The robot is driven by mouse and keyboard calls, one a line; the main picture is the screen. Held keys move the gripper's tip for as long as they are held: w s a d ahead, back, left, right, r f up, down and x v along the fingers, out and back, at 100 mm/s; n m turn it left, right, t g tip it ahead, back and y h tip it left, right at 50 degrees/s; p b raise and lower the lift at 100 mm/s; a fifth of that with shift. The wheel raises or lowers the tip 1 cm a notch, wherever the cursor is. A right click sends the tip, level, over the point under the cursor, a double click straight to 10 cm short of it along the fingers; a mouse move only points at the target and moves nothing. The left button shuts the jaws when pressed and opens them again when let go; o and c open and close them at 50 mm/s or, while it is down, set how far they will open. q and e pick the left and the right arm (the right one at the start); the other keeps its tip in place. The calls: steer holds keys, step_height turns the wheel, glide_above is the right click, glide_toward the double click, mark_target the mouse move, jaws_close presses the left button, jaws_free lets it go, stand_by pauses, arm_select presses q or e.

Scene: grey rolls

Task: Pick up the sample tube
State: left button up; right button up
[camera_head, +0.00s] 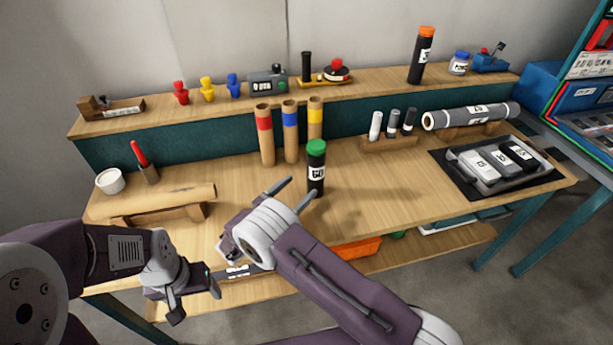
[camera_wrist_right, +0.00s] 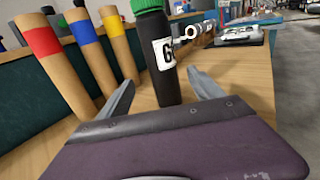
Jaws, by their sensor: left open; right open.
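A black tube (camera_head: 316,172) with a green cap and a white "60" label stands upright on the bench. My right gripper (camera_head: 291,194) is open, just in front of and left of this tube in the head view. In the right wrist view the black tube (camera_wrist_right: 162,55) stands beyond the two spread fingers, with no visible contact. Another black tube (camera_head: 420,58) with an orange cap stands upright on the raised back shelf. I cannot tell which is called the sample tube. My left gripper (camera_head: 196,303) is open and empty at the bench's front left.
Several cardboard tubes with coloured bands (camera_head: 265,140) stand behind and left of the green-capped tube. A wooden rack (camera_head: 388,144) holds small tubes to its right. A brown roll (camera_head: 160,199) lies on a cradle at left. A tray (camera_head: 535,178) sits at right. Bench space right of the green-capped tube is clear.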

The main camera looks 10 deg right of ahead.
mark_target(309, 178)
steer(key=shift+w+d, duration=0.3)
steer(key=shift+w+d+r+p, duration=0.3)
steer(key=shift+w+d, duration=0.35)
steer(key=shift+d, duration=0.2)
steer(key=shift+w+d+f, duration=0.1)
steer(key=shift+w+d, duration=0.1)
steer(key=shift+d, duration=0.05)
steer(key=x, duration=0.5)
steer(key=shift+d+p, duration=0.25)
steer(key=shift+p, duration=0.05)
jaws_close()
